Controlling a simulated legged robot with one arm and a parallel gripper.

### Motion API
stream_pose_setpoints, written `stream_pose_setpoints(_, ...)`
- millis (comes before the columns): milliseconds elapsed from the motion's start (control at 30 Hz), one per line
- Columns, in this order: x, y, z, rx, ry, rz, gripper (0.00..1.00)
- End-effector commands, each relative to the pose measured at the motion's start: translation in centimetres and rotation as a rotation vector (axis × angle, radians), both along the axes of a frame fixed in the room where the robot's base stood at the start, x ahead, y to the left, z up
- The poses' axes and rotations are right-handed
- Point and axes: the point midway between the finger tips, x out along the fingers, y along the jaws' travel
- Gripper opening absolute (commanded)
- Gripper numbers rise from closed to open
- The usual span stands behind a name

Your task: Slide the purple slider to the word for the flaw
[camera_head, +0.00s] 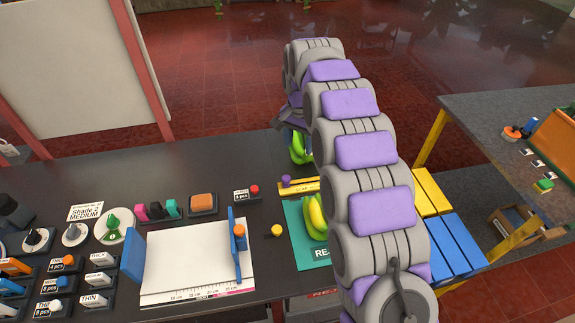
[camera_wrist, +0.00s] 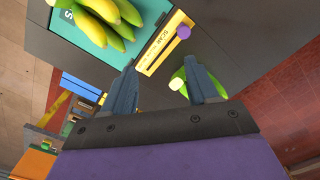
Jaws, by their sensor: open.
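The purple slider (camera_head: 286,181) is a small round knob on a yellow strip (camera_head: 306,186) on the dark table. In the wrist view the purple slider (camera_wrist: 183,32) sits towards one end of the yellow strip (camera_wrist: 163,42), which bears words; "SCAR" is partly legible and the rest is too small to read. My gripper (camera_wrist: 163,80) is open and empty in the wrist view, its fingers pointing towards the strip. A green-yellow banana (camera_wrist: 180,80) lies near the right finger. In the head view my arm hides much of this area.
Several bananas (camera_wrist: 110,15) lie on a teal mat (camera_wrist: 92,50) beside the strip; they also show in the head view (camera_head: 316,217).

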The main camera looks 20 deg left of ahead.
Motion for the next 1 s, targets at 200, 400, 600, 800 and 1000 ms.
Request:
stream_pose_setpoints(200,2.6,3.8,-2.0,0.007,-0.01,-0.039,0.59)
stream_pose_setpoints(400,3.1,5.1,-2.9,0.006,-0.014,-0.049,0.59)
stream_pose_setpoints(600,2.8,4.7,-5.7,0.006,-0.01,-0.049,0.59)
stream_pose_setpoints(800,2.9,4.3,-9.6,0.009,-0.011,-0.049,0.59)
stream_pose_setpoints(1000,2.8,4.7,-13.8,0.003,-0.009,-0.048,0.59)
